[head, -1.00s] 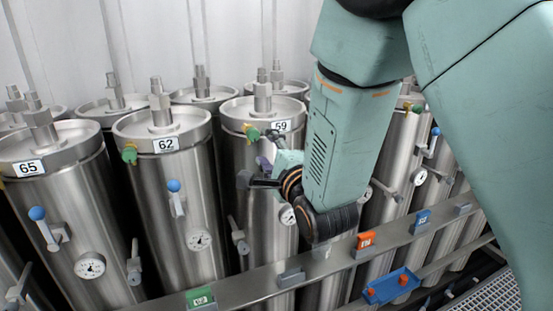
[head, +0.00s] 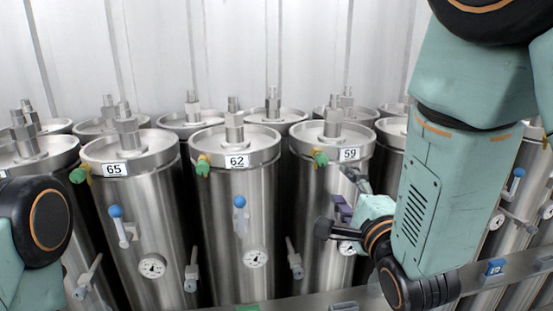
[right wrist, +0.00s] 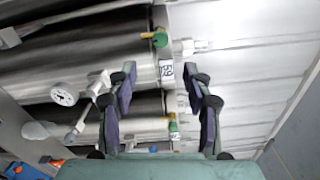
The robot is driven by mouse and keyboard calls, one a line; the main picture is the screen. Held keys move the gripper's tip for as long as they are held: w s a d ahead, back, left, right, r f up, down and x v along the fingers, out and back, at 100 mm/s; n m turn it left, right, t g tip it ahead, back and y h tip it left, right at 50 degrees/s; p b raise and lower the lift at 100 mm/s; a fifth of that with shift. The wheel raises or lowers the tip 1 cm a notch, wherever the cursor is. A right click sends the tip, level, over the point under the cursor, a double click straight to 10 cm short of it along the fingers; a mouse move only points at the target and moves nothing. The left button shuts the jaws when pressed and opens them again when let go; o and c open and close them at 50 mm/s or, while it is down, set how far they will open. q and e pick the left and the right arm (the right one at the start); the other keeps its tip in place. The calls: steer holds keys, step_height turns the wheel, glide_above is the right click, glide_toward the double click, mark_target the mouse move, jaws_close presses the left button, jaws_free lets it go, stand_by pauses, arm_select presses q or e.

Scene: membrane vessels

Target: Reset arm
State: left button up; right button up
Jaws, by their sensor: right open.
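My right gripper (head: 343,208) is in front of the vessel labelled 59 (head: 328,185) in the head view, at the end of my right arm. In the right wrist view its two fingers (right wrist: 165,105) stand apart with nothing between them. The label 59 (right wrist: 167,71) and a green-tipped valve (right wrist: 160,40) show beyond the fingers in that view. My left arm shows only as a link at the left edge of the head view, and its gripper is out of the picture.
Vessel 62 (head: 238,195) and vessel 65 (head: 135,205) stand to the left, with blue-handled valves and gauges on their fronts. A metal rail (head: 385,300) runs low across the front. More vessels stand in a row behind, before a pale wall.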

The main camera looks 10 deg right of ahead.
steer(key=s+d+f+n+g+b, duration=0.1)
steer(key=s+f+n+g+b, duration=0.2)
steer(key=s+f+n+g, duration=0.75)
steer(key=w+d+f+n+t+b, duration=0.1)
steer(key=w+f+n+t+b, duration=0.3)
steer(key=f, duration=1.3)
steer(key=s+d+f+n+g+b, duration=0.1)
steer(key=s+f+n+g+b, duration=0.3)
steer(key=s+f, duration=2.4)
steer(key=f+g+b, duration=0.1)
steer(key=g+b, duration=0.5)
steer(key=g, duration=0.1)
steer(key=shift+s+n+h, duration=0.3)
steer(key=shift+s+n, duration=0.05)
steer(key=shift+w+g, duration=0.1)
steer(key=shift+g, duration=0.15)
